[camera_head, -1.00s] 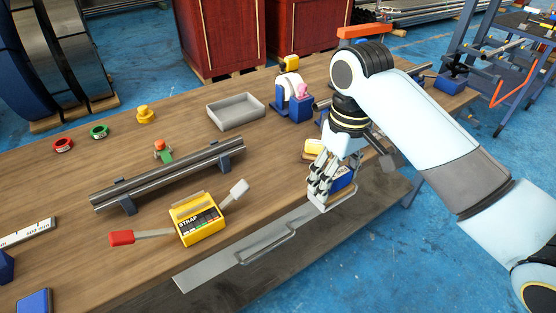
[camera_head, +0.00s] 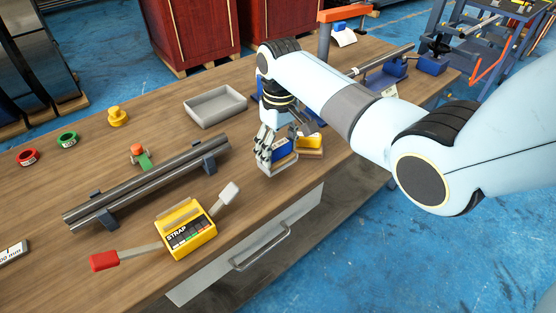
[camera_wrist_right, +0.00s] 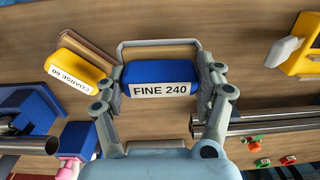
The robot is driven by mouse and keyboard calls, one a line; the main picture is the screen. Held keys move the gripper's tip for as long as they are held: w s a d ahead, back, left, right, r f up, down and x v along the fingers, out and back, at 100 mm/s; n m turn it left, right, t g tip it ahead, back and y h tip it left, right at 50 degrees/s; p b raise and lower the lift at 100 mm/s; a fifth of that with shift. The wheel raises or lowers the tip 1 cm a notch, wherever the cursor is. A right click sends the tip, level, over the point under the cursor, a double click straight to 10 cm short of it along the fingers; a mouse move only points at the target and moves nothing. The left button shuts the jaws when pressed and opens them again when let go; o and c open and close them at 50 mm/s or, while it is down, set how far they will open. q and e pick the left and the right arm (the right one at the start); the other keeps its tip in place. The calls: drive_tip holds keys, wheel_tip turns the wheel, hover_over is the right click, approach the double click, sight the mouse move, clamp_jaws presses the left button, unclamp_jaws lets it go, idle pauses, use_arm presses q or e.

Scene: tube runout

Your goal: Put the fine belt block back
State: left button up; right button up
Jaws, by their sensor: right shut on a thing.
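The fine belt block (camera_head: 283,148) is blue, and its white label reads FINE 240 in the right wrist view (camera_wrist_right: 160,73). My right gripper (camera_head: 270,157) is shut on it, one finger at each end, close over the table near its front edge. In the right wrist view the coarse block (camera_wrist_right: 75,74) reads COARSE 60. The fingers hide part of the blue block, and I cannot tell whether it touches the table. My left gripper is not in view.
A yellow strap tool (camera_head: 187,230) with a red handle lies at the front. A grey tray (camera_head: 215,106) stands further back. A drawer front with a handle (camera_head: 262,246) is below the table edge.

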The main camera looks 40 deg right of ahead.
sight(278, 160)
drive_tip(key=shift+f, duration=0.35)
wheel_tip(278, 160, down, 3)
drive_tip(key=shift+r, duration=0.15)
drive_tip(key=shift+f, duration=0.3)
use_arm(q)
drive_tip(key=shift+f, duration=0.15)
use_arm(e)
drive_tip(key=shift+f, duration=0.15)
drive_tip(key=o, duration=1.3)
drive_tip(key=shift+c, duration=0.2)
